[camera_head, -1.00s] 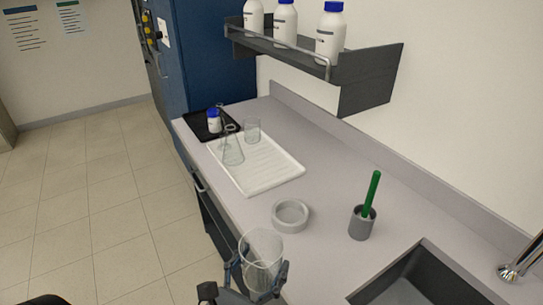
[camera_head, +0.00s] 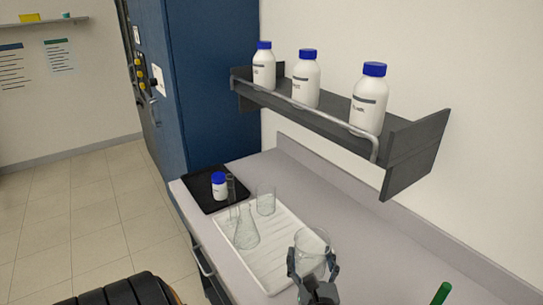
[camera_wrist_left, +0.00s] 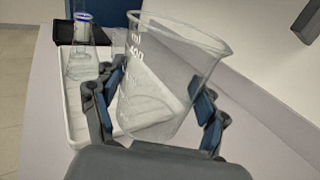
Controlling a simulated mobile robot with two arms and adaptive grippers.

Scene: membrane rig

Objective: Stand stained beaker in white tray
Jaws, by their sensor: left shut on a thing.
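A large clear glass beaker (camera_head: 313,247) is held in my left gripper (camera_head: 313,272), whose fingers are shut around its sides. In the left wrist view the beaker (camera_wrist_left: 165,75) shows white volume marks and a pale film or stain low on its wall; it is slightly tilted in that picture. The white ribbed tray (camera_head: 268,262) lies on the counter, with the beaker at its right side in the head view. I cannot tell how high the beaker is above the counter. My right gripper is not in view.
A conical flask (camera_head: 246,232) and a smaller beaker (camera_head: 266,201) stand on the tray's far part. A shelf (camera_head: 410,150) with white bottles overhangs the right. The tray's near part looks free.

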